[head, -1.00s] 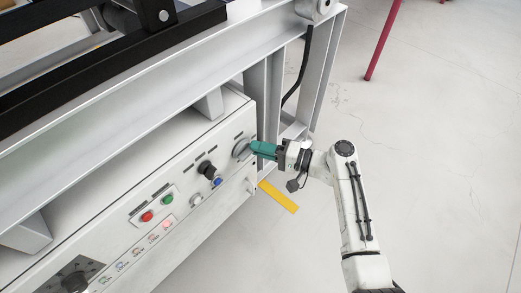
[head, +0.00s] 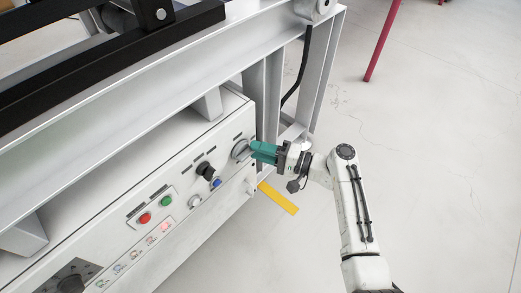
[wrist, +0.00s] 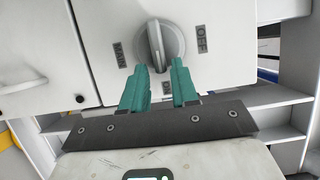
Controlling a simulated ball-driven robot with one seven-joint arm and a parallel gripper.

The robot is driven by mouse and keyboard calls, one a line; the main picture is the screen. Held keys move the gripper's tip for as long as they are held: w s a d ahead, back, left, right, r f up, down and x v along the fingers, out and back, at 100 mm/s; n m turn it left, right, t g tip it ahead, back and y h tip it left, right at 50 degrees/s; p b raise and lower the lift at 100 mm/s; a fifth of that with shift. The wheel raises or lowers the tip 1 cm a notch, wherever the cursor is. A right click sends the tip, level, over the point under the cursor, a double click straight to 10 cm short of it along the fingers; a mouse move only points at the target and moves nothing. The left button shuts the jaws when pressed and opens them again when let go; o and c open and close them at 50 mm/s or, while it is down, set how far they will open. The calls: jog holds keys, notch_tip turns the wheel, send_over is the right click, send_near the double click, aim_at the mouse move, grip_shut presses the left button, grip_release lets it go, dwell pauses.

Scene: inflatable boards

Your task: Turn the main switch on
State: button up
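The main switch (wrist: 158,44) is a round grey rotary knob with a raised handle bar on a white panel. In the wrist view its handle stands roughly upright between a label that seems to read MAIN on the left and an OFF label on the right. It also shows at the panel's right end in the head view (head: 241,150). My gripper (wrist: 159,70) has two teal fingers, apart, one on each side of the handle's lower end. Gaps show between the fingers and the handle; contact cannot be made out. My gripper (head: 258,151) reaches the switch from the right in the head view.
The panel also carries a black knob (head: 205,169), a blue button (head: 216,183), a green button (head: 166,201) and a red button (head: 145,217). A grey steel frame (head: 275,95) rises behind the gripper. A yellow strip (head: 279,198) lies below. Open floor is on the right.

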jog(key=shift+o, duration=0.8)
jog(key=p+v, duration=0.2)
jog(key=v, duration=0.8)
jog(key=shift+d+p, duration=0.4)
